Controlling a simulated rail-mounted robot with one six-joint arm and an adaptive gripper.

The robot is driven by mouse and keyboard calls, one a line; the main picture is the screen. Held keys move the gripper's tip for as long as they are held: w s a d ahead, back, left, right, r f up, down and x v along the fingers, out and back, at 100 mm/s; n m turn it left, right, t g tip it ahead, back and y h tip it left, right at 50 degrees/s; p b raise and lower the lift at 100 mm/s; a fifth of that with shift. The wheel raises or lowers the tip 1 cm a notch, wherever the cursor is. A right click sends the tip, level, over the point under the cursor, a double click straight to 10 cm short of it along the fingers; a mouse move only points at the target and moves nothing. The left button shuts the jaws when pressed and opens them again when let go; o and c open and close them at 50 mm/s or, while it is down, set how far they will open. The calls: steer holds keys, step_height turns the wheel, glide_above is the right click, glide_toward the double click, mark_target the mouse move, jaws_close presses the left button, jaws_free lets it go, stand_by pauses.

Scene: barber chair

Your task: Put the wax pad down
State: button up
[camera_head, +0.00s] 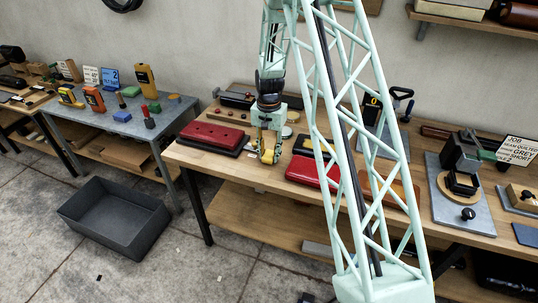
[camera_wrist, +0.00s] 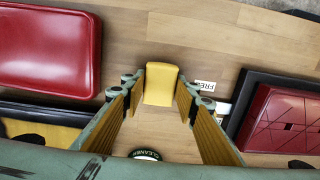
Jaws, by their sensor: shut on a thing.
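The wax pad, a small yellow block (camera_wrist: 161,85), sits between my fingertips in the wrist view, with wooden bench top around it. My gripper (camera_head: 268,156) is shut on it and points down over the left part of the workbench (camera_head: 190,157); it also shows in the wrist view (camera_wrist: 160,88). In the head view the yellow fingers and the pad are hard to tell apart. I cannot tell whether the pad touches the bench. A small white label reading "FRE..." (camera_wrist: 205,86) lies just right of the pad.
A quilted red pad (camera_head: 212,136) on a dark base lies left of my gripper. A smooth red pad (camera_head: 313,172) lies to its right. A round cleaner tin (camera_wrist: 145,154) stands close by. A grey side table (camera_head: 185,108) with tools and a dark bin (camera_head: 114,218) are further left.

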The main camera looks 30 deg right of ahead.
mark_target(269, 154)
steer(key=shift+f, duration=0.15)
steer(key=o, duration=0.9)
steer(key=shift+r, duration=0.2)
steer(key=shift+r+p, duration=0.35)
steer(key=shift+r, duration=5.65)
